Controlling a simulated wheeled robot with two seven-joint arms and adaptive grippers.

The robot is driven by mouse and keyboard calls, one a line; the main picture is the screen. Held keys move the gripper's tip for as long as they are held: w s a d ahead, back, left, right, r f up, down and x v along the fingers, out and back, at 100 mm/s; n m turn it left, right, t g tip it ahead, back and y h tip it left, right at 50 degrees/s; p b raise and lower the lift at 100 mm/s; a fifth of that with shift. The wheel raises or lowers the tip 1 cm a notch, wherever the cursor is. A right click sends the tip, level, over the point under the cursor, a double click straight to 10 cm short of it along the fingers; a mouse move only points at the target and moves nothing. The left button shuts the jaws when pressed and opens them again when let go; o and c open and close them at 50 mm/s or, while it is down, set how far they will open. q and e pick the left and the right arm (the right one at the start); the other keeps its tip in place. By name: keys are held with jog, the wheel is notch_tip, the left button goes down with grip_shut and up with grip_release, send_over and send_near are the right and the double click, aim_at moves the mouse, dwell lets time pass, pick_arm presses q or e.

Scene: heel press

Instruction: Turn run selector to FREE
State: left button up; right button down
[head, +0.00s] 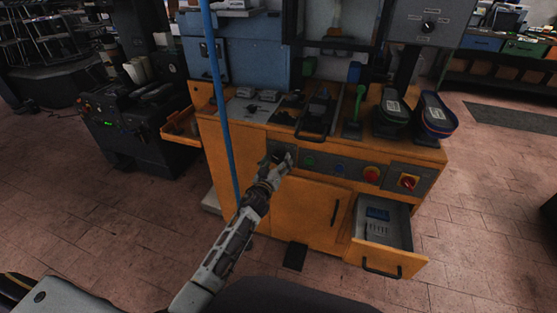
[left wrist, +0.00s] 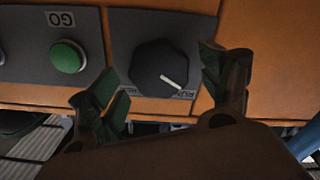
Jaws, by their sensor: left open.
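The run selector is a round black knob (left wrist: 158,68) with a white pointer line, on a grey plate (left wrist: 200,32). In the left wrist view the line points to the lower right, beside partly hidden lettering. My left gripper (head: 284,163) is at the front panel of the orange cabinet, at the left end of its control row. In the left wrist view my left gripper (left wrist: 160,66) is open, with one finger on each side of the knob. I cannot tell whether the fingers touch it. In the head view the gripper largely hides the knob. My right gripper is not in view.
A green GO button (left wrist: 67,57) sits beside the selector plate. A red button (head: 371,174) and a red rotary switch (head: 408,182) are farther right. An open drawer (head: 382,262) juts out below. A blue upright pole (head: 222,100) stands left of my gripper.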

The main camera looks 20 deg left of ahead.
pick_arm(q)
jog(key=shift+w, duration=0.95)
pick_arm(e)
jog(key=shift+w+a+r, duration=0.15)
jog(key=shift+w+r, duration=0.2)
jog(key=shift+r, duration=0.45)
pick_arm(q)
jog(key=c, duration=1)
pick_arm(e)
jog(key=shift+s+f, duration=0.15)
